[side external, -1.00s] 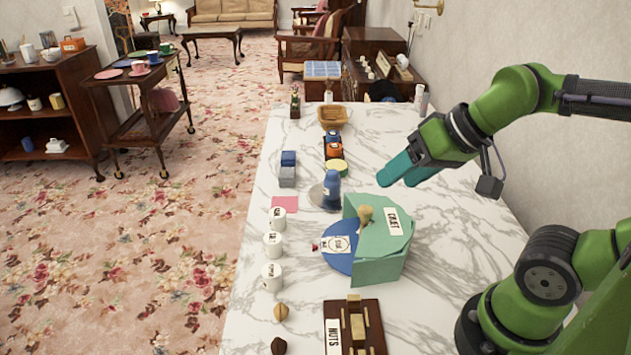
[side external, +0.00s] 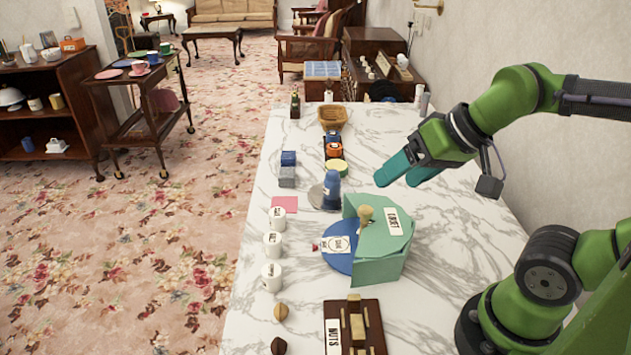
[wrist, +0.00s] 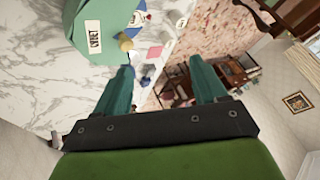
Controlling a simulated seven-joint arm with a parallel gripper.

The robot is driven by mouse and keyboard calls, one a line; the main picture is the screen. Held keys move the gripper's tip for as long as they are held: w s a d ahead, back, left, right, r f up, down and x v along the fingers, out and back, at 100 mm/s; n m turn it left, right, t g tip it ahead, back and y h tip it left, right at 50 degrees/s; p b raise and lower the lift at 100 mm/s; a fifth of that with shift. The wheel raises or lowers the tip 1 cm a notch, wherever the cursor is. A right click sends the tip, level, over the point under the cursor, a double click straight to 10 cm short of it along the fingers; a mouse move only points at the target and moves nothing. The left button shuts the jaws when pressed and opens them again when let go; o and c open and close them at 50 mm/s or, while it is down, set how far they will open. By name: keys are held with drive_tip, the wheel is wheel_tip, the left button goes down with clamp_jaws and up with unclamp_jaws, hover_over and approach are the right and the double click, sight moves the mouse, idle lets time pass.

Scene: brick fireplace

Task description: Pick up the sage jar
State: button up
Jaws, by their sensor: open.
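Three white jars with dark lettering stand in a row near the left edge of the marble counter: a far jar (side external: 277,219), a middle jar (side external: 272,245) and a near jar (side external: 271,278). Their labels are too small to read surely, so I cannot tell which is sage. My gripper (side external: 397,180) is open and empty above the counter, to the right of and beyond the jars. Its two teal fingers are spread apart in the wrist view (wrist: 161,66).
A green labelled box (side external: 382,268) and blue disc (side external: 338,262) stand between my gripper's side and the jars. A blue bottle (side external: 331,190), pink square (side external: 286,204) and grey block (side external: 287,177) are nearby.

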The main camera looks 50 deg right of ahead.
drive_tip(key=shift+f, duration=0.1)
drive_tip(key=m+g+h, duration=0.2)
drive_tip(key=m+g, duration=0.5)
drive_tip(key=m, duration=1.8)
hover_over(278, 212)
wheel_tip(278, 212, down, 6)
drive_tip(key=f, duration=0.1)
wheel_tip(278, 212, down, 16)
drive_tip(key=shift+f, duration=0.1)
drive_tip(key=shift+c, duration=0.3)
